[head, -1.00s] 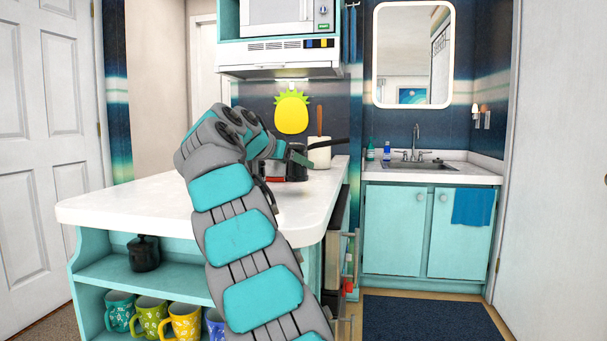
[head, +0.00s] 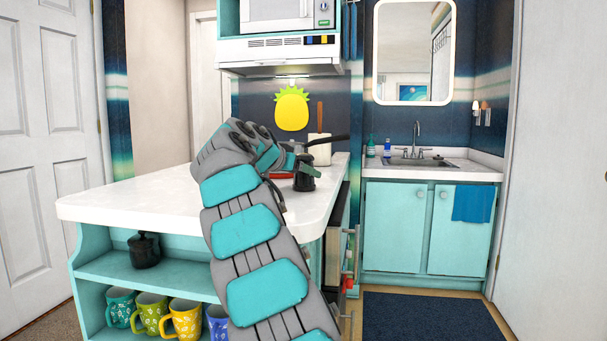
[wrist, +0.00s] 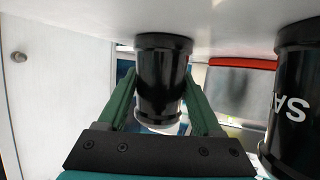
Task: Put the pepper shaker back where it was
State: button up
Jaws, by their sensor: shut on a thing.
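My gripper (wrist: 160,112) is shut on a black cylindrical shaker, the pepper shaker (wrist: 162,75), with one green finger on each side of it. The wrist picture is upside down, so the white counter (wrist: 215,12) shows along its top. The shaker is upright with its base at or just above the counter; I cannot tell whether they touch. In the head view the held shaker (head: 304,182) shows at the counter's right part, partly covered by my gripper (head: 291,158). A second black shaker lettered "SA" (wrist: 296,110) stands to the right in the wrist view, apart from the held one.
A red item (head: 282,174) lies on the counter (head: 130,205) behind my gripper. A dark pan handle (head: 330,141) and a white container (head: 319,152) are beyond it. The counter's left part is clear. A black pot (head: 144,252) and several mugs (head: 186,318) sit on the shelves below.

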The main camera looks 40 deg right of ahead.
jog(key=shift+f, duration=0.1)
jog(key=o, duration=1.5)
jog(key=v, duration=1.2)
jog(key=shift+b, duration=0.35)
